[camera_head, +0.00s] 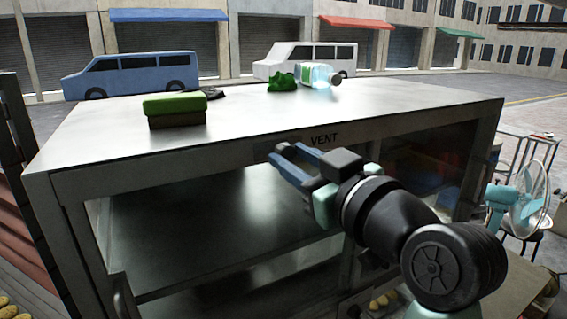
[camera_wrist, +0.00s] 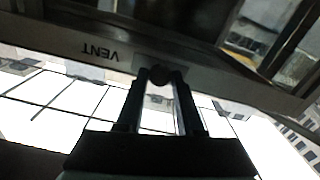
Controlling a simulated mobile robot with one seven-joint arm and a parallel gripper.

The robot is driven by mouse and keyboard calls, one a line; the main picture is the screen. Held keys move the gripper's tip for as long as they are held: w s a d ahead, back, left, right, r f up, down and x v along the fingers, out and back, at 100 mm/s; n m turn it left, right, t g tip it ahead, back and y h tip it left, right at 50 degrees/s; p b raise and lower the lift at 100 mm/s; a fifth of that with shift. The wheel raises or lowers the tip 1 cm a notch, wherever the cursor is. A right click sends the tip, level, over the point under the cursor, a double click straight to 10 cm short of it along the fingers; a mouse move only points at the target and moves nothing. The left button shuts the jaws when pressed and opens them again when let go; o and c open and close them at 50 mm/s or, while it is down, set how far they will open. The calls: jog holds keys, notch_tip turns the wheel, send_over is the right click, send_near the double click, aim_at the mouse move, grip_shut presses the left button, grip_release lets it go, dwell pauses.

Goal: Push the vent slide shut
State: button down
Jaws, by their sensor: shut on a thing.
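The metal cabinet (camera_head: 180,150) has a front top rail marked with a VENT label (camera_head: 324,139), which shows upside down in the wrist view (camera_wrist: 98,52). A dark strip (camera_head: 290,138) runs on the rail just left of the label in the head view. My gripper (camera_head: 286,155) reaches up to the rail beside this strip. In the wrist view my gripper (camera_wrist: 158,80) has a finger on each side of a dark round knob (camera_wrist: 158,74) and is shut on it. The fingers hide the knob in the head view. How far the slide stands open cannot be told.
A green-topped brush or sponge (camera_head: 174,108), a green cloth (camera_head: 282,83) and a clear bottle (camera_head: 318,76) lie on the cabinet top. A teal fan (camera_head: 522,196) stands at the right. The cabinet front below the rail shows dark shelves.

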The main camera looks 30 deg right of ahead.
jog(key=shift+d+r, duration=0.1)
jog(key=shift+d, duration=0.05)
jog(key=c, duration=0.5)
grip_release()
jog(key=shift+d, duration=0.15)
jog(key=s+b, duration=0.4)
jog(key=s, duration=0.9)
jog(key=shift+b, duration=0.35)
jog(key=shift+d, duration=0.1)
